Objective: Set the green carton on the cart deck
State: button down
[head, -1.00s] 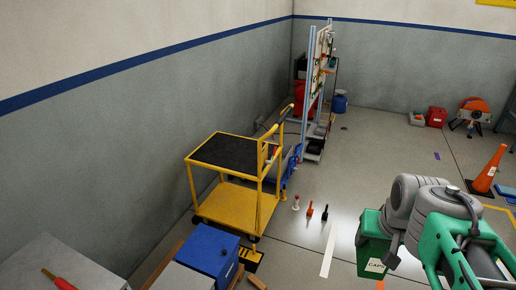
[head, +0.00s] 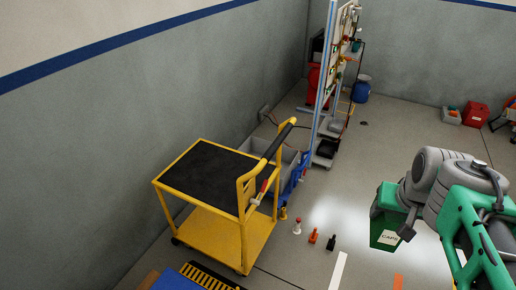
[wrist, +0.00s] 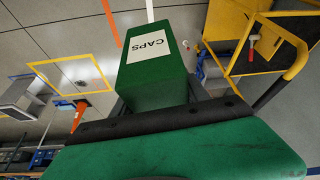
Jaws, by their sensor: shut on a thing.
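The green carton (head: 386,222) with a white "CAPS" label is held at the end of my arm, right of centre in the head view. My gripper (wrist: 158,100) is shut on the carton, which fills the middle of the wrist view (wrist: 155,78). Its fingertips are mostly hidden by the carton and my own wrist. The yellow cart stands to the left in the head view, with a black top deck (head: 208,172) that is bare. The carton is to the right of the cart, apart from it. The cart's yellow frame also shows in the wrist view (wrist: 285,45).
The cart has a raised push handle (head: 275,145) on its right side. Small bottles (head: 313,236) stand on the floor between cart and carton. A blue box (head: 175,281) is at the bottom edge. A tool board (head: 335,60) stands behind. Open floor lies right of the cart.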

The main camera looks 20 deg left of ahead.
aim_at(224, 160)
jog(key=i, duration=1.9)
jog(key=u, duration=4.2)
